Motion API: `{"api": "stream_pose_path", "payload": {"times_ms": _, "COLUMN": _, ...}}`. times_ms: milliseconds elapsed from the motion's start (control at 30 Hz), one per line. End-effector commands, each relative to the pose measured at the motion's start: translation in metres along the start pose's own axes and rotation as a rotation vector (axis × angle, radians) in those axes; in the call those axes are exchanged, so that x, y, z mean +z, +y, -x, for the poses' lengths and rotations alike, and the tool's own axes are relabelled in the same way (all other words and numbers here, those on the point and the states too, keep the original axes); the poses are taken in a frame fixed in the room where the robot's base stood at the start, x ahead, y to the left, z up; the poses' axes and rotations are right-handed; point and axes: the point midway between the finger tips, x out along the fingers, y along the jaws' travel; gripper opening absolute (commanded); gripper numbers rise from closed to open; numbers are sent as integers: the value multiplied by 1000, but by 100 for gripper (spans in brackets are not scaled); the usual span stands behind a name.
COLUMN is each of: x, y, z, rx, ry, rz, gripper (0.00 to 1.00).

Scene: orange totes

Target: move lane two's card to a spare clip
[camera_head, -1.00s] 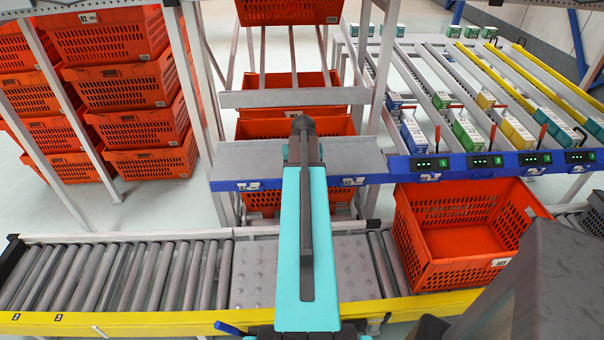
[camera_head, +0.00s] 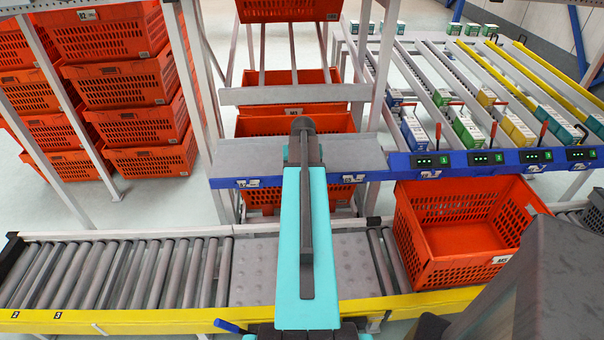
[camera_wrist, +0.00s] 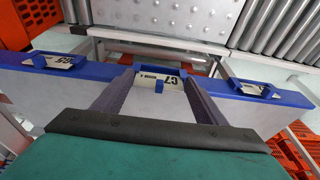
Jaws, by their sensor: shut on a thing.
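My gripper (camera_wrist: 156,88) is shut on a white card (camera_wrist: 168,80) with dark print. The card is at a blue clip (camera_wrist: 174,70) on the front edge of the shelf; I cannot tell whether it is still seated in the clip. To the left in the wrist view, another clip (camera_wrist: 50,60) holds a white card; to the right, a clip (camera_wrist: 256,88) also shows a white card. In the head view my arm hides the gripper and held card. Clips with cards (camera_head: 247,183) (camera_head: 353,178) show on either side of the arm, and another clip (camera_head: 430,173) sits farther right.
A blue rail (camera_head: 460,160) with green-lit displays fronts the sloping lanes of small boxes at right. An orange tote (camera_head: 415,235) stands on the roller conveyor (camera_head: 110,272) below. Stacked orange totes (camera_head: 125,80) fill the left rack. The grey shelf (camera_head: 245,158) is bare beside my arm.

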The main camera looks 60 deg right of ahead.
Motion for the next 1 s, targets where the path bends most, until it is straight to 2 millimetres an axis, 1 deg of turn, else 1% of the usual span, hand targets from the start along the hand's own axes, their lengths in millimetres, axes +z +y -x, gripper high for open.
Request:
{"api": "stream_pose_path", "payload": {"times_ms": 700, "x": 3, "y": 0, "z": -12, "rx": 0, "ry": 0, "rz": 0, "gripper": 55}}
{"api": "stream_pose_path", "payload": {"times_ms": 1000, "x": 3, "y": 0, "z": -12, "rx": 0, "ry": 0, "rz": 0, "gripper": 55}}
